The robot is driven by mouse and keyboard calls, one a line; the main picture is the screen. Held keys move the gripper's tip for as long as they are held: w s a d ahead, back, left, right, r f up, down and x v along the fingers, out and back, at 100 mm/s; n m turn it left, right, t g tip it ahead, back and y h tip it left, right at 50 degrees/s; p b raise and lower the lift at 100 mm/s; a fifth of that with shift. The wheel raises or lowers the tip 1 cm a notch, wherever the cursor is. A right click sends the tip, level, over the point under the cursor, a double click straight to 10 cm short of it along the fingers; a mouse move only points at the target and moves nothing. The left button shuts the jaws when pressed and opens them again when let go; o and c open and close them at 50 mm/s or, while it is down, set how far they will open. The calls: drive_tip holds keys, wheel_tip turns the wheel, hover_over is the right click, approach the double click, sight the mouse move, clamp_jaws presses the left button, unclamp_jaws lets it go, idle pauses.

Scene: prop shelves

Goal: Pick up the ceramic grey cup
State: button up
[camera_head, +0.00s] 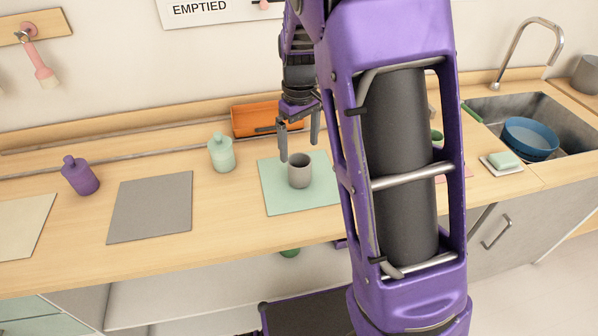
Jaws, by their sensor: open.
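The grey ceramic cup (299,171) stands upright on a mint-green mat (279,199) on the wooden counter, in the middle of the head view. Its open top faces up and looks empty. My gripper (299,147) hangs just above the cup with its fingers pointing down. The fingers are apart, one on the left and one on the right of the cup's top in the picture. Nothing is held between them. I cannot tell whether a finger touches the cup. My purple arm hides the right part of the mat.
A pale green bottle (221,153) stands left of the mat, with an orange tray (256,119) behind. At right are a soap dish (501,163) and a sink holding a blue bowl (531,139).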

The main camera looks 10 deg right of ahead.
sight(301, 172)
wheel_tip(301, 172, down, 5)
drive_tip(key=shift+r, duration=0.15)
drive_tip(key=shift+d+f, duration=0.15)
drive_tip(key=shift+f, duration=1.2)
drive_tip(key=shift+d+f, duration=0.15)
drive_tip(key=shift+f, duration=1.15)
drive_tip(key=c, duration=1.4)
drive_tip(key=shift+r, duration=0.1)
